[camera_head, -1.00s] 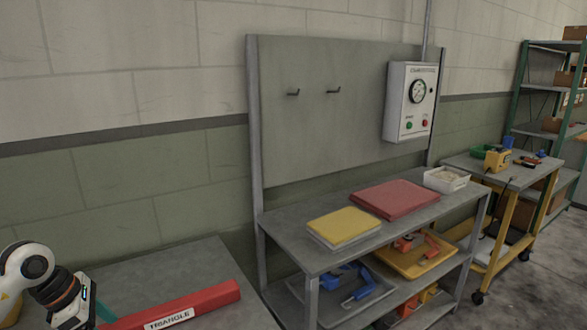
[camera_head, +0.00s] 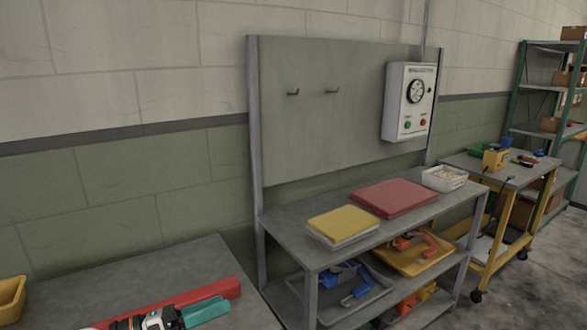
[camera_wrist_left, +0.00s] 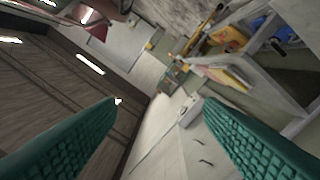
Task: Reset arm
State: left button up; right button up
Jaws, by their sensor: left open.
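My left gripper (camera_head: 207,311) is at the bottom left of the head view, over the grey table and in front of a red bar. Its teal finger points right. In the left wrist view, the two teal fingers of this gripper (camera_wrist_left: 160,104) are wide apart with nothing between them. My right gripper is in neither view.
The red bar (camera_head: 213,292) lies on the grey table (camera_head: 130,275), with a yellow bin (camera_head: 11,298) at left. A workbench (camera_head: 290,215) carries yellow (camera_head: 343,223) and red (camera_head: 393,197) pads and a white tray (camera_head: 444,178). A gauge box (camera_head: 409,102) hangs above.

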pick_arm(q)
jog(key=s+a+f+n+t+y, duration=0.2)
jog(key=a+f+n+t+y, duration=0.25)
jog(key=n+y, duration=0.8)
jog(key=s+a+f+n+t+y, duration=0.25)
jog(key=a+f+n+y, duration=0.3)
jog(key=n, duration=1.35)
jog(key=s+d+f+n+g+h, duration=0.15)
jog(key=s+f+n+g, duration=0.25)
jog(key=s+f+g, duration=0.45)
jog(key=s+d+f+n+g+h, duration=0.15)
jog(key=s+f+n+g, duration=0.35)
jog(key=s, duration=0.6)
notch_tip(320, 180, down, 28)
jog(key=s+m, duration=0.2)
jog(key=s, duration=0.1)
jog(key=s+a+f+g+y+p, duration=0.1)
jog(key=s+a+f, duration=0.1)
jog(key=s+f, duration=1.2)
jog(key=shift+s, duration=0.65)
